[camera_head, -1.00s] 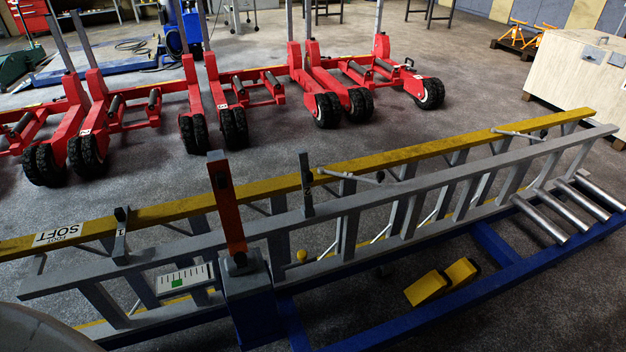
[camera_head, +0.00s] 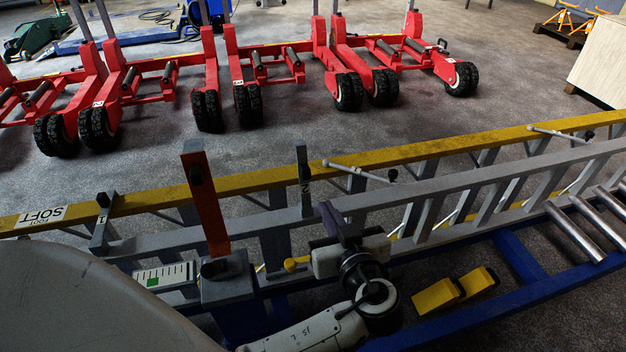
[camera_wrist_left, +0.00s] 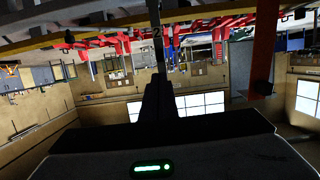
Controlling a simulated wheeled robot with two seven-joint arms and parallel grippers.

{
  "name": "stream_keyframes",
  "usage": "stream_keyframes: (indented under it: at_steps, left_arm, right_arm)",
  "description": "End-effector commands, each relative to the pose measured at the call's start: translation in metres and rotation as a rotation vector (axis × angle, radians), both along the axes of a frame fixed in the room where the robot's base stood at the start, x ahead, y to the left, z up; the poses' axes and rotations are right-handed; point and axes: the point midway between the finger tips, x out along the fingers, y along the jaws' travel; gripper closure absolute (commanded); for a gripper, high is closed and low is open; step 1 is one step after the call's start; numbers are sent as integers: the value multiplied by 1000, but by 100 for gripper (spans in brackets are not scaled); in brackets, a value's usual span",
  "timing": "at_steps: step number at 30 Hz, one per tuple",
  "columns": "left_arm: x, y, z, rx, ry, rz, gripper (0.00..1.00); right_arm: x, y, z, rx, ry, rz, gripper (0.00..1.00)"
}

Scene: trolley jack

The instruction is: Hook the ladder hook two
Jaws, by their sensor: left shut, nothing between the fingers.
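Ladder hook two (camera_head: 304,178) is a dark grey upright bar marked 2, standing at the ladder's rails. The ladder (camera_head: 440,187) lies on its side, with a yellow far rail and a grey near rail. My left gripper (camera_head: 328,216) is shut and empty, just below and right of hook two. In the left wrist view, hook two (camera_wrist_left: 158,32) rises straight beyond the dark fingers (camera_wrist_left: 158,92); I cannot tell whether they touch it. The hook's lower end is hidden. Hook one (camera_head: 103,220) sits further left on the ladder. My right gripper is not in view.
A red-orange upright post (camera_head: 204,200) stands left of hook two, close to my left gripper. A blue frame (camera_head: 525,258) runs under the ladder, with yellow wedge blocks (camera_head: 437,296). Red wheeled jacks (camera_head: 270,72) stand behind. Open floor lies between them and the ladder.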

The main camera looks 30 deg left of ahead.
Motion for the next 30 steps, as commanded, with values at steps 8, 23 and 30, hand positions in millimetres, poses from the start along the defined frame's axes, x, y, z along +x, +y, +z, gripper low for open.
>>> stream_keyframes:
  at_steps: [8, 23, 30]
  left_arm:
    - [14, 18, -5, 3, 1, 1, 100]
    - [76, 90, -31, 3, 2, 0, 100]
    - [87, 103, -37, 0, 3, -2, 100]
  right_arm:
    - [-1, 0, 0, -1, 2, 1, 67]
    - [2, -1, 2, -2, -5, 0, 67]
    - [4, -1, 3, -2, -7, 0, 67]
